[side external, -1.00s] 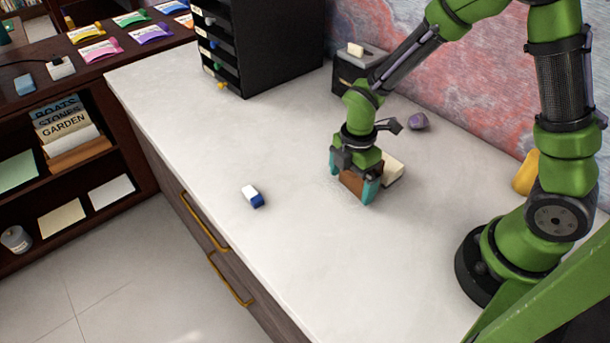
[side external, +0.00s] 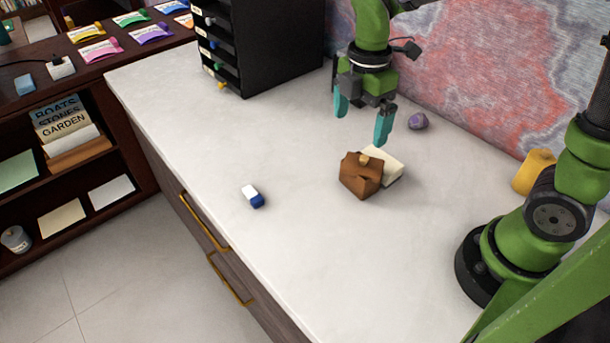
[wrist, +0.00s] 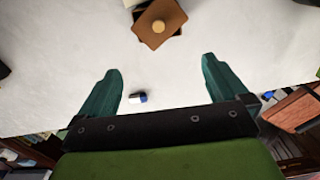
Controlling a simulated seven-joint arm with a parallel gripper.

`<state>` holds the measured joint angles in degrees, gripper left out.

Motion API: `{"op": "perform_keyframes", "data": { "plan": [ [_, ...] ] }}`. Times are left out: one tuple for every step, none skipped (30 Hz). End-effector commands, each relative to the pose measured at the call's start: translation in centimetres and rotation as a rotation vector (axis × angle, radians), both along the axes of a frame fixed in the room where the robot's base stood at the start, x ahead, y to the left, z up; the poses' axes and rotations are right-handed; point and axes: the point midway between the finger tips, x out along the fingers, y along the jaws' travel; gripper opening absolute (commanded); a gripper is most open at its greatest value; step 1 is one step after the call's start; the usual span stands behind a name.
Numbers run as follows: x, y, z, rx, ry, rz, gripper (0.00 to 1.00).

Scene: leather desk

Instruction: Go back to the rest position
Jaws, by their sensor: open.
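My gripper (side external: 363,120) is open and empty, raised above the white desk top, with its teal fingers spread and pointing down. In the wrist view its two fingers (wrist: 160,88) stand wide apart with nothing between them but desk and the eraser beyond. A brown box-like piece with a tan knob (side external: 361,178) sits on the desk below and in front of my gripper, apart from it. It also shows at the top of the wrist view (wrist: 163,20). A cream block (side external: 385,163) is right behind the brown piece and partly hidden by it.
A white and blue eraser (side external: 253,196) lies near the desk's front edge. A purple stone (side external: 418,121) and a yellow container (side external: 535,172) stand towards the wall. A black shelf unit (side external: 262,45) stands at the back left. The desk's left part (side external: 170,105) is clear.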

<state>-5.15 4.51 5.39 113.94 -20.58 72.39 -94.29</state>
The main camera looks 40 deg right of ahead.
Motion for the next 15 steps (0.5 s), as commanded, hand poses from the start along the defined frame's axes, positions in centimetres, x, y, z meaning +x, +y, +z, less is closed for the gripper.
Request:
{"op": "perform_keyframes", "data": {
  "plan": [
    [0.02,0.01,0.40,0.001,-0.002,-0.001,1.00],
    [0.02,0.00,0.53,0.000,-0.002,0.000,1.00],
    [0.01,0.00,0.65,0.000,-0.001,-0.001,1.00],
    [-0.01,-0.01,0.71,0.000,0.000,-0.001,1.00],
    [-0.02,-0.01,0.74,0.000,0.000,-0.001,1.00],
    [-0.03,-0.01,0.75,0.000,0.001,-0.001,1.00],
    [-0.03,-0.01,0.75,0.000,0.001,-0.001,1.00],
    [-0.03,-0.01,0.75,0.000,0.001,-0.001,1.00],
    [-0.03,-0.01,0.74,0.000,0.001,-0.001,1.00],
    [-0.02,-0.01,0.73,0.000,0.001,-0.001,1.00],
    [-0.02,-0.01,0.73,0.000,0.000,-0.001,1.00],
    [-0.02,-0.01,0.73,0.000,0.000,-0.001,1.00],
    [-0.02,0.00,0.72,0.000,0.000,-0.002,1.00],
    [-0.02,0.00,0.72,0.000,0.000,-0.006,1.00],
    [0.00,0.00,0.71,0.000,-0.001,-0.020,1.00]
  ]
}}
